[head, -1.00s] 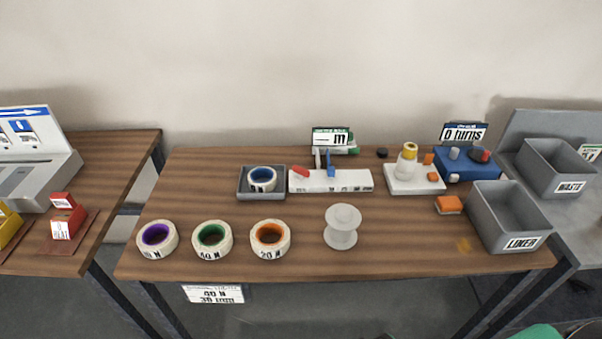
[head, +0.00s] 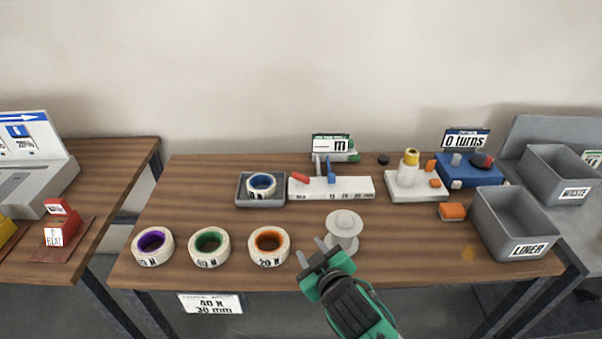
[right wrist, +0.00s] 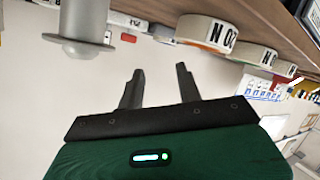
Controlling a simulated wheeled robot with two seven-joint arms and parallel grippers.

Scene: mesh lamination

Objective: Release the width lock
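A white width gauge bar (head: 345,188) with printed marks lies at the back middle of the table. A red lever (head: 300,178) sits at its left end, and a blue upright piece (head: 331,174) and a grey upright piece stand on it. I cannot tell which part is the width lock. My right gripper (head: 318,257) is open and empty in front of the bar, near the table's front edge, just left of the white spool (head: 342,228). Its two fingers stand apart with nothing between them in the right wrist view (right wrist: 158,88). My left gripper is out of view.
Tape rolls with purple (head: 152,246), green (head: 209,247) and orange (head: 268,246) cores line the front left. A grey tray (head: 243,196) holds a blue-cored roll. The liner bin (head: 490,236) and waste bin (head: 537,172) stand right. A white fixture (head: 412,192) stands right of the bar.

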